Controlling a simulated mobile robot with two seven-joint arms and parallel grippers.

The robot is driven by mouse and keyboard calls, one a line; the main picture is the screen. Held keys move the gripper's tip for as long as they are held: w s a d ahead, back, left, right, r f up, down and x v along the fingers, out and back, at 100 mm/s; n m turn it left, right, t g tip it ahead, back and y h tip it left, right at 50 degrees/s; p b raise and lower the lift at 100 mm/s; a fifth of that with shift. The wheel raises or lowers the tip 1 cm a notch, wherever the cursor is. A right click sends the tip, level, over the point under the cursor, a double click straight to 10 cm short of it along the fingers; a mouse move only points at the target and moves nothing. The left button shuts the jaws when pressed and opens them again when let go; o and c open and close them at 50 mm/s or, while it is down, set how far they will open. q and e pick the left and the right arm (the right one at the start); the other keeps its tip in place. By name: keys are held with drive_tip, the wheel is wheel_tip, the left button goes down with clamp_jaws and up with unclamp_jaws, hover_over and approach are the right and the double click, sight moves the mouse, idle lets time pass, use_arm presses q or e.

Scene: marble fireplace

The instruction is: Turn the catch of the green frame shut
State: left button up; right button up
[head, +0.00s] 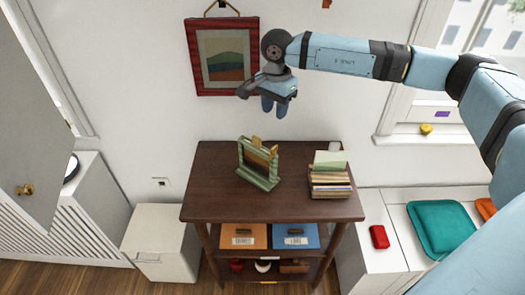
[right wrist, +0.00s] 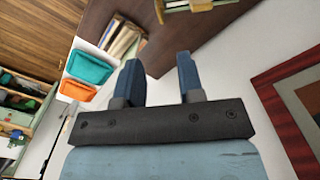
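The green frame (head: 243,158) stands tilted on the dark brown table. A brown panel (head: 258,157) shows inside it, and small tan pieces (head: 256,141) stick up at its top edge. I cannot make out which is the catch or how it is turned. In the right wrist view, part of the green frame (right wrist: 200,5) is cut off at the top edge. My right gripper (head: 275,108) is in the air above and behind the frame, in front of the wall. Its blue fingers (right wrist: 158,65) are apart with nothing between them. My left gripper is out of view.
A red-framed picture (head: 191,58) hangs on the wall close behind my right gripper. A box of cards (head: 330,190) stands on the table (head: 213,183), right of the green frame. The tabletop's left and front are clear. A teal cushion (head: 440,227) lies on the right-hand cabinet.

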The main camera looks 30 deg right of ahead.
sight(274, 147)
drive_tip(key=f+p, duration=0.1)
drive_tip(key=f, duration=1.2)
drive_tip(key=shift+d+f+p, duration=0.2)
drive_tip(key=shift+f+p, duration=0.15)
drive_tip(key=shift+p, duration=0.05)
clamp_jaws()
